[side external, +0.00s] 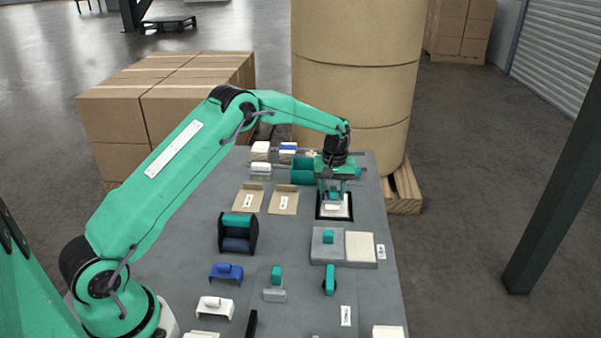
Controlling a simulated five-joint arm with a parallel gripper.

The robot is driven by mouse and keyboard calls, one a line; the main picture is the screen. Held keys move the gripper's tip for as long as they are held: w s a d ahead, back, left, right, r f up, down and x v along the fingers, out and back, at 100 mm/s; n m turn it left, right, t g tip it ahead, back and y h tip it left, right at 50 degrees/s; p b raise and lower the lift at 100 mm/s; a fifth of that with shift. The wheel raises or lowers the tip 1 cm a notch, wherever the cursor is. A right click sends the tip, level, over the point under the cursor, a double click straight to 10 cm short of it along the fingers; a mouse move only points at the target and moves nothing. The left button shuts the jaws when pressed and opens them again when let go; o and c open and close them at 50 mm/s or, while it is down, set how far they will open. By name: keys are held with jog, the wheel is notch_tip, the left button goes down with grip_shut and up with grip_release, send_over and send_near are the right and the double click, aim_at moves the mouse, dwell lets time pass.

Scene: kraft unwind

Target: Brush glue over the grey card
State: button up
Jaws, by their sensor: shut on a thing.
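My gripper (334,191) points down at the far right of the bench and is shut on a small teal-topped piece with a pale lower part (333,206). I cannot make out bristles on it. The held piece is at a black-rimmed white tray (347,214); I cannot tell whether it touches the tray's surface. In front of the tray, a grey square (318,252) and a cream square (360,246) lie side by side on a grey base. A teal block (328,237) stands on the grey square. I cannot tell for sure whether that square is the grey card.
Two labelled tan pieces (249,198) (284,201) and a black stand with teal and blue rolls (238,232) lie left. Blue (226,273), white (215,307) and teal (329,281) pieces occupy the front. A huge kraft roll (355,75) stands behind the bench.

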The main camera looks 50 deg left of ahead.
aim_at(333, 191)
jog(key=shift+s+d+f, duration=0.15)
jog(key=shift+s+f, duration=0.05)
jog(key=shift+s, duration=0.1)
jog(key=shift+s+d+r, duration=0.15)
jog(key=shift+s+d, duration=0.95)
jog(key=shift+d, duration=0.05)
jog(key=shift+w+a, duration=0.1)
jog(key=shift+w+a+r, duration=0.2)
jog(key=shift+w+a, duration=1)
jog(key=shift+w, duration=0.05)
jog(key=shift+w, duration=0.1)
jog(key=shift+w+a, duration=0.1)
jog(key=shift+a, duration=0.05)
jog(key=shift+w+a+f, duration=0.1)
jog(key=shift+w+a, duration=1)
jog(key=shift+w+a, duration=0.15)
jog(key=shift+w+a, duration=1.15)
